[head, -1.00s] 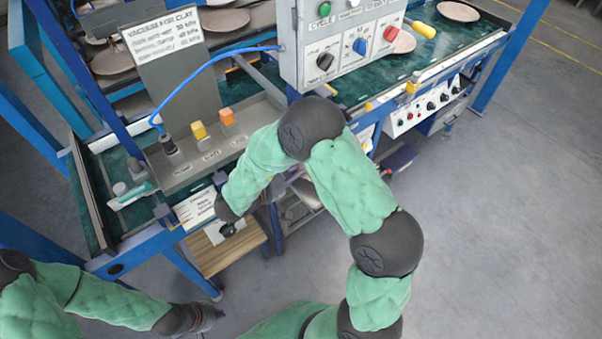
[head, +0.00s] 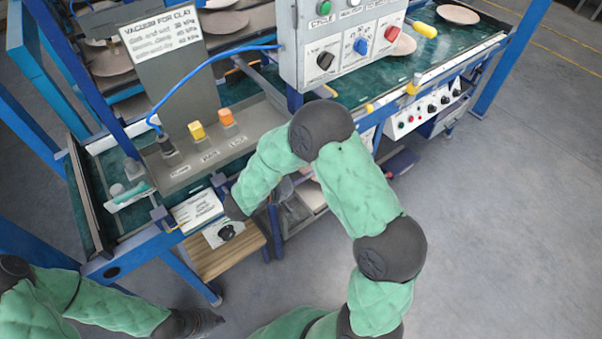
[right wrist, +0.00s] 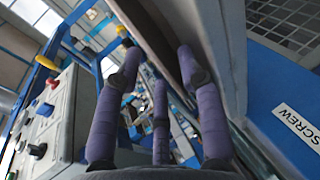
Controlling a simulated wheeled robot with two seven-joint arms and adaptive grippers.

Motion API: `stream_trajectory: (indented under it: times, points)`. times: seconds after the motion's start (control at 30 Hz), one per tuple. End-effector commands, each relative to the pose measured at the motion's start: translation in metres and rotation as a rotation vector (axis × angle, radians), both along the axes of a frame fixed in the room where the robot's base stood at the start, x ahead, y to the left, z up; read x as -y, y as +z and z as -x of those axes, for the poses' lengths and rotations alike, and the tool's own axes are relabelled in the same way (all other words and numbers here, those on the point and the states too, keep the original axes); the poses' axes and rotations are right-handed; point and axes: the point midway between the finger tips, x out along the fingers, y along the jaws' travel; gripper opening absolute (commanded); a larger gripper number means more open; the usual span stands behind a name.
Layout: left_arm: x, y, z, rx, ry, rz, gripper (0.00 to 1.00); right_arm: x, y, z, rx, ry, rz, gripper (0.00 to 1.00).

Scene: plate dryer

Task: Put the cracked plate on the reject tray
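Pinkish plates lie on the machine in the head view: one at top centre (head: 225,20), one at upper left (head: 110,62), one at far right (head: 457,13) and one partly behind the control box (head: 402,44). I cannot tell which plate is cracked. I cannot identify the reject tray. My left gripper (head: 204,322) is dark and low at the left, away from the plates; its finger state is unclear. My right gripper is hidden by its forearm in the head view. In the right wrist view its purple fingers (right wrist: 158,85) are spread, with nothing clearly held.
A control box (head: 345,48) hangs over the bench. A grey vacuum sign (head: 165,45) and a blue hose stand at left. A wooden stand (head: 225,255) is below. Floor at right is clear.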

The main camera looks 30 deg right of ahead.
Motion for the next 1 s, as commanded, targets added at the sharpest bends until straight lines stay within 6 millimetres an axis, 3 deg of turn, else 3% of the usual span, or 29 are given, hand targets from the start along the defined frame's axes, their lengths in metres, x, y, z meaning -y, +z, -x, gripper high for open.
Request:
stream_trajectory:
  times: [0.17,0.6,0.83,1.0]
  points:
    - [0.000,0.010,0.000,0.000,0.000,0.000,0.00,-0.020,0.010,0.003,0.001,0.005,0.000,0.39]
    - [0.000,0.040,0.000,0.000,0.000,0.000,0.00,-0.093,0.037,0.021,0.001,0.004,0.000,0.39]
    - [0.000,0.044,0.000,0.000,0.000,0.000,0.00,-0.106,0.039,0.024,0.009,0.006,-0.005,0.39]
    - [0.000,0.043,0.000,0.000,0.000,0.000,0.00,-0.099,0.010,0.001,0.130,0.073,-0.106,0.39]
